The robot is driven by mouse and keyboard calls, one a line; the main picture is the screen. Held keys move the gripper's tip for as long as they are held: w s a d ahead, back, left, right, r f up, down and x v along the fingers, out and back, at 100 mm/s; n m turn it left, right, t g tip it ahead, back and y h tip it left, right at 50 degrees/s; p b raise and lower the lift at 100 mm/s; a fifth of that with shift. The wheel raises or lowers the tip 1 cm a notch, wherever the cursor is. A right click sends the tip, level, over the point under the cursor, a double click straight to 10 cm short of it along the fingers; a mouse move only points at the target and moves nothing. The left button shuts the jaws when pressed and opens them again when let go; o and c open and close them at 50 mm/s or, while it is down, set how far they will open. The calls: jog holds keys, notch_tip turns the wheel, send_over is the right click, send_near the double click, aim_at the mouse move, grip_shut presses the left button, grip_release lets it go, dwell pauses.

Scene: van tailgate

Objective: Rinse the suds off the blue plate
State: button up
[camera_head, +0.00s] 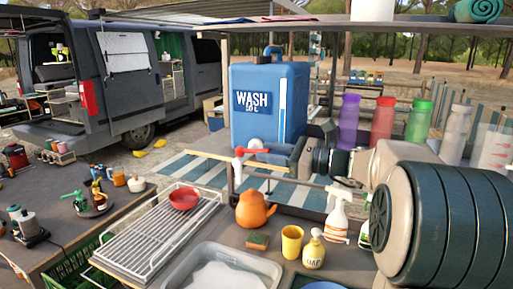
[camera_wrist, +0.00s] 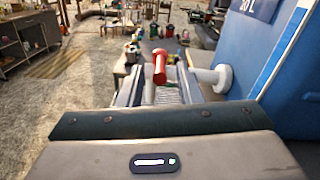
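A blue rounded edge, perhaps the blue plate (camera_head: 322,285), shows at the bottom of the head view, mostly cut off; I cannot tell whether suds are on it. The blue water container (camera_head: 262,127), marked "WASH", stands behind the counter. It has a white tap (camera_head: 238,167) with a red lever (camera_head: 255,144). My gripper (camera_head: 272,151) is at the tap. The white tap body (camera_wrist: 213,78) is just right of the fingers.
A drying rack (camera_head: 150,240) holds a red bowl (camera_head: 184,198). Several bottles stand behind my arm.

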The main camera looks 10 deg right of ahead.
aim_at(257, 150)
jog(key=shift+x, duration=2)
grip_shut()
